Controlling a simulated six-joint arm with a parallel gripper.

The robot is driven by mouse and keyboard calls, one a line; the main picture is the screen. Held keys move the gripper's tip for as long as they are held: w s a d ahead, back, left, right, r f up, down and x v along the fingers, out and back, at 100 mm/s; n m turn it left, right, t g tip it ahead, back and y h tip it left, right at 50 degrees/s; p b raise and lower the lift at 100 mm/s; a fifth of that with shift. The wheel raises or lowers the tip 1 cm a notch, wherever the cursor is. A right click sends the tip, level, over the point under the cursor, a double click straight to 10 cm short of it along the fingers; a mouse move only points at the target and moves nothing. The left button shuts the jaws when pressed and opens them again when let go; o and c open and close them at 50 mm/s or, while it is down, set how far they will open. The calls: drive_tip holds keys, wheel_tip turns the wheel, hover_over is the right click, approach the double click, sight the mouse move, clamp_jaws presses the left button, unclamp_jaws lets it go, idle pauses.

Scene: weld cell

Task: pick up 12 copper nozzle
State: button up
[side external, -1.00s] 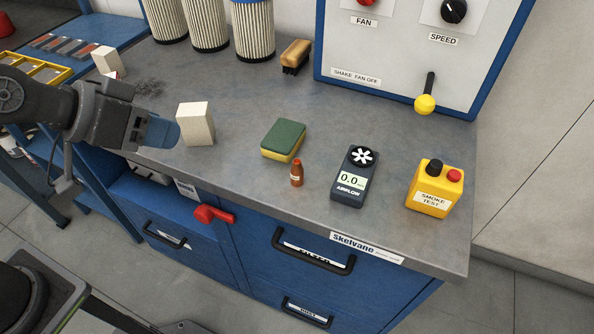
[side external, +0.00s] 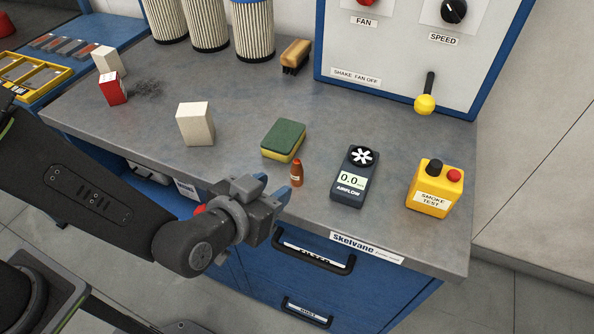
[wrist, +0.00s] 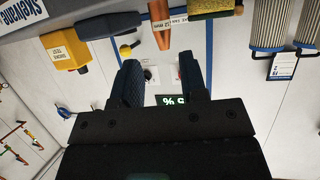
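The copper nozzle (side external: 296,174) is a small reddish-brown piece with a pale label, standing upright near the bench's front edge, between the sponge (side external: 284,140) and the airflow meter (side external: 352,176). In the wrist view the nozzle (wrist: 161,22) shows at the top, its label reading 12. My gripper (side external: 272,189) is just left of and in front of the nozzle in the side view. Its blue fingers are apart, and it is empty. In the wrist view, my gripper (wrist: 160,70) has a clear gap between its fingers, with the nozzle beyond their tips.
A yellow smoke test box (side external: 436,188) stands right of the meter. A cream block (side external: 195,124) sits left of the sponge. Drawer handles (side external: 313,256) project below the bench edge. The bench (side external: 235,90) is clear behind the sponge.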

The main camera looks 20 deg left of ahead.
sight(293, 174)
drive_tip(key=x, duration=0.9)
drive_tip(key=shift+w+a+f, duration=0.15)
drive_tip(key=shift+f, duration=0.1)
drive_tip(key=c, duration=0.7)
drive_tip(key=shift+r, duration=0.1)
